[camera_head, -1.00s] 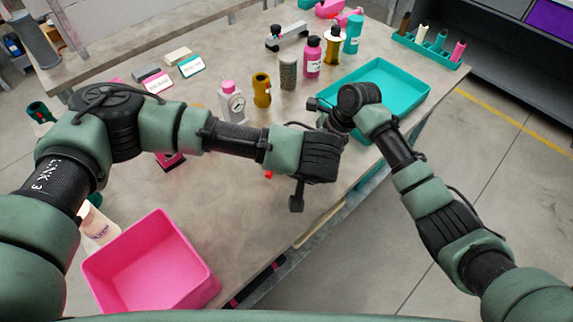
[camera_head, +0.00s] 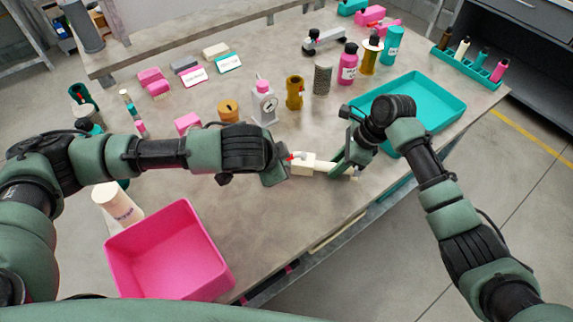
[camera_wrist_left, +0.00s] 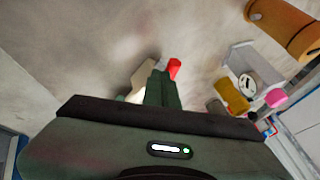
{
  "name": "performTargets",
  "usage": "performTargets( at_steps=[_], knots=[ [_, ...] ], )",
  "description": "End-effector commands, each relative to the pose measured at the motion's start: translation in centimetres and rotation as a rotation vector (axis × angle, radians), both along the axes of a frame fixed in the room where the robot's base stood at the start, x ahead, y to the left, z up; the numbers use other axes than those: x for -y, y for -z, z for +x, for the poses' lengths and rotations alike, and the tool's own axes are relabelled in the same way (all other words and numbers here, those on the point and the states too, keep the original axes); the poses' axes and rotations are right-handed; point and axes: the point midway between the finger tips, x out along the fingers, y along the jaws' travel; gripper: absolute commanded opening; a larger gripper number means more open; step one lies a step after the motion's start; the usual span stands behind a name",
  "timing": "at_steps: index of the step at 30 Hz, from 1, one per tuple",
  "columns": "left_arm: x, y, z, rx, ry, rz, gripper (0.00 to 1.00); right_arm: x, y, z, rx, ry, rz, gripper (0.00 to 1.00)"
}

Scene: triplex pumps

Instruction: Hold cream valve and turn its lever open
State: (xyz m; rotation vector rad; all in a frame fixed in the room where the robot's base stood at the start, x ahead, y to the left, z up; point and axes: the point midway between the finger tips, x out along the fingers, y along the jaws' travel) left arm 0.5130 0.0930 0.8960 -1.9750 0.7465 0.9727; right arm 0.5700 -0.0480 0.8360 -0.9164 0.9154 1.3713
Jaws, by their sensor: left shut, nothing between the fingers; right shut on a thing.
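The cream valve (camera_head: 306,166) is held low above the front part of the table, lying roughly sideways. My right gripper (camera_head: 346,166) is shut on its right end. Its red lever (camera_head: 297,156) shows at the left end, partly hidden by my left gripper (camera_head: 281,166). The left gripper is shut and empty, right beside the lever. In the left wrist view the closed fingers (camera_wrist_left: 161,90) lie between the cream body (camera_wrist_left: 143,74) and the red lever (camera_wrist_left: 174,68). Whether they touch the lever I cannot tell.
A teal tray (camera_head: 452,112) lies behind my right gripper. A pink bin (camera_head: 170,250) stands at front left. A gauge block (camera_head: 263,105), a mustard fitting (camera_head: 294,93) and a pink bottle (camera_head: 348,65) stand behind the valve. The table's front edge is close below.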

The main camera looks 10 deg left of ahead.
Motion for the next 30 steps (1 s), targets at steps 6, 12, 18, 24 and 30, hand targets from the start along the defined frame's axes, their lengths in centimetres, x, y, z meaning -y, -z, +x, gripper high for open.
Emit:
performTargets(
  at_steps=[6,12,18,24,30],
  knots=[
    [-1.2,0.1,1.1,-0.003,0.177,0.000,0.00,-0.1,-0.1,0.0,0.002,-0.001,0.002,0.00],
    [-1.6,0.0,1.9,0.002,0.288,-0.001,0.00,-0.1,-0.1,0.0,0.002,-0.001,0.002,0.00],
    [-1.8,0.0,2.5,0.003,0.299,-0.001,0.00,-0.1,-0.1,0.0,0.002,-0.001,0.002,0.00],
    [-1.9,0.0,2.7,0.002,0.299,0.001,0.00,-0.1,-0.1,0.0,0.001,-0.002,0.002,0.00],
    [-2.0,0.0,2.7,0.002,0.299,0.001,0.00,-0.1,-0.1,0.0,0.001,-0.002,0.002,0.00]
  ],
)
